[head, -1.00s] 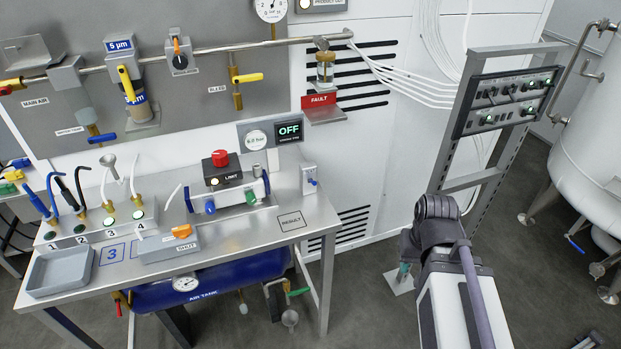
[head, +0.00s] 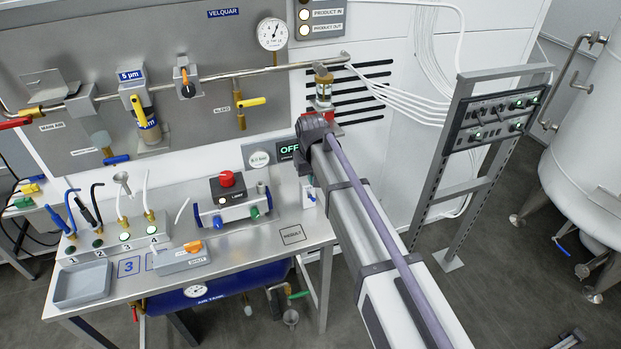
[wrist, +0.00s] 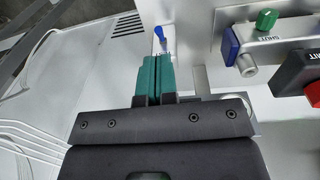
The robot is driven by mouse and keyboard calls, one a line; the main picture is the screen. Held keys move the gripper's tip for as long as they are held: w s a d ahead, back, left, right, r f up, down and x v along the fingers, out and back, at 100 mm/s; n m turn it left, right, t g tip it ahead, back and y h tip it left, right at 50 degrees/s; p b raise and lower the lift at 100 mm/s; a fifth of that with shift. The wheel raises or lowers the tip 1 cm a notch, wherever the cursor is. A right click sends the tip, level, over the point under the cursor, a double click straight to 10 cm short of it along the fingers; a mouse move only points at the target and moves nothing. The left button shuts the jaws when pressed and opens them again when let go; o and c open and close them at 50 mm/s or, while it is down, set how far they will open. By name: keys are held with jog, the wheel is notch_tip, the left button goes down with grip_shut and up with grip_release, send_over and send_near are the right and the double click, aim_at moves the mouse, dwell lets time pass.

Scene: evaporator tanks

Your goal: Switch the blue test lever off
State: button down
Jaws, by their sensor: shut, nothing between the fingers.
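A small blue lever (wrist: 159,33) sits on a pale fitting just beyond my fingertips in the wrist view. In the head view a small blue lever (head: 312,197) shows on the white block (head: 307,188) at the bench's right end, partly behind my arm. I cannot read a label on it. My gripper (wrist: 154,58) has teal fingers pressed together and empty, pointing at the lever. The tips look close to it, but I cannot tell whether they touch. In the head view my arm hides the gripper.
An OFF display (head: 288,149) is partly covered by my arm. White hoses (wrist: 28,135) run at left in the wrist view.

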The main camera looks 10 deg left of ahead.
aim_at(311, 197)
jog(key=w, duration=0.1)
jog(key=w+a, duration=0.1)
jog(key=w, duration=0.1)
jog(key=shift+w+a, duration=0.25)
jog(key=shift+w, duration=0.05)
jog(key=f+b, duration=0.6)
jog(key=b, duration=0.1)
jog(key=w+f+b, duration=0.1)
jog(key=f+b, duration=0.2)
jog(key=f, duration=0.1)
jog(key=shift+d+f+b, duration=0.1)
jog(key=shift+b, duration=0.2)
